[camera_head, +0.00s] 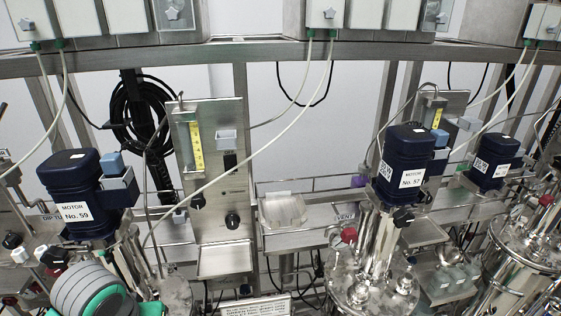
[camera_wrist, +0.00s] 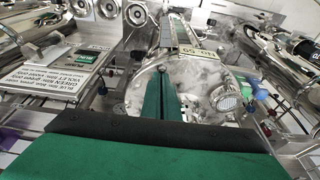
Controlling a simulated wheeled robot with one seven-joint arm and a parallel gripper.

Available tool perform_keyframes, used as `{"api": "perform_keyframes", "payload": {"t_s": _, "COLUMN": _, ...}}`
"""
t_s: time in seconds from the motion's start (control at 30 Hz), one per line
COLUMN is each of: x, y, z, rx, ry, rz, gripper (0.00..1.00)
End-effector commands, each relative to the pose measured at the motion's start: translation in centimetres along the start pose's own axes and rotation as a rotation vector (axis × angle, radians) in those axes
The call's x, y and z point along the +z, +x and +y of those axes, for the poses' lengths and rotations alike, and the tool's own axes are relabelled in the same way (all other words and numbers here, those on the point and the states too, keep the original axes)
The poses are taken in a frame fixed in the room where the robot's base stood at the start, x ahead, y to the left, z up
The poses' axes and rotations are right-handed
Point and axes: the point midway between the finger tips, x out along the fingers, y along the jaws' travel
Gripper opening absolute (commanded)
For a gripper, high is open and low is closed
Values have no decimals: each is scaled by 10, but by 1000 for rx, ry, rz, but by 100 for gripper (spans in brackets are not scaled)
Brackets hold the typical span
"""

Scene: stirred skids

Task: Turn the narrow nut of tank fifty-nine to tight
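Tank fifty-nine stands under the blue motor marked No. 59 (camera_head: 76,195) at the left of the head view. In the wrist view its shiny round lid (camera_wrist: 205,85) fills the middle, below a plate reading NO. 59 (camera_wrist: 192,50). My gripper (camera_wrist: 164,74) shows there with its two green fingers close together over the near part of the lid. It looks shut, with nothing clear between the tips. I cannot pick out the narrow nut; the fingers may hide it. In the head view my grey and green arm covers the front of the tank, and the fingertips are hidden.
A round gauge (camera_wrist: 224,98) stands on the lid right of my fingers, with blue and green caps beyond. A sign panel (camera_wrist: 62,75) is at the left. In the head view, motor No. 57 (camera_head: 407,170) stands further right and a pale cable hangs across.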

Motion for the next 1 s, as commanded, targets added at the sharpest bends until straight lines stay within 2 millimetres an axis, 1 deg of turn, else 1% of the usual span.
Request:
{"api": "perform_keyframes", "payload": {"t_s": 0.03, "x": -4, "y": 0, "z": -1, "rx": 1, "ry": -7, "rz": 15, "gripper": 0}}
{"api": "perform_keyframes", "payload": {"t_s": 0.37, "x": -4, "y": -1, "z": -3, "rx": 0, "ry": -11, "rz": 15, "gripper": 0}}
{"api": "perform_keyframes", "payload": {"t_s": 0.67, "x": 4, "y": -3, "z": -2, "rx": 0, "ry": -7, "rz": 12, "gripper": 0}}
{"api": "perform_keyframes", "payload": {"t_s": 0.77, "x": 4, "y": -8, "z": -2, "rx": -2, "ry": -6, "rz": 11, "gripper": 0}}
{"api": "perform_keyframes", "payload": {"t_s": 1.0, "x": -2, "y": -31, "z": -2, "rx": -3, "ry": -5, "rz": 9, "gripper": 0}}
